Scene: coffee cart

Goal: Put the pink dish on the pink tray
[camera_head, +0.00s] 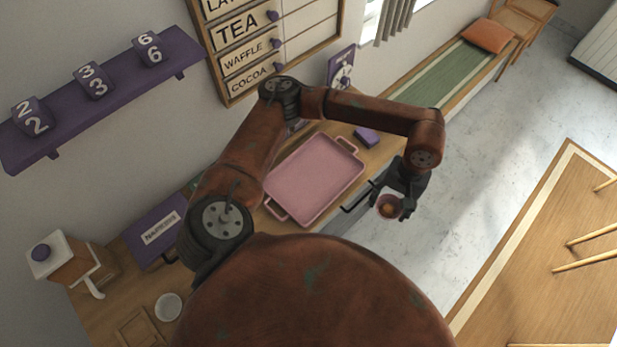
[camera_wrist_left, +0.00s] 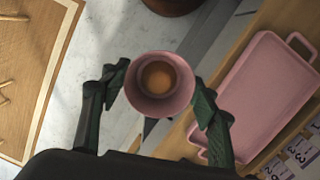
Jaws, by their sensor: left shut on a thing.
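The pink dish (camera_wrist_left: 152,103) is a small round cup with something orange-brown inside. My left gripper (camera_head: 391,207) is shut on it, and in the left wrist view one finger is on each side of it. In the head view the dish (camera_head: 382,211) is held out past the counter's front edge, over the floor, to the right of the tray. The pink tray (camera_head: 313,178) lies on the counter with a handle at each end, and its bare inside is empty. It also shows at the right in the left wrist view (camera_wrist_left: 265,90). My right gripper is not in view.
A purple napkin box (camera_head: 158,229), a small white dish (camera_head: 168,307) and a wooden grinder-like box (camera_head: 70,258) stand on the counter left of the tray. A purple block (camera_head: 366,136) lies behind the tray. A purple shelf (camera_head: 100,95) hangs on the wall.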

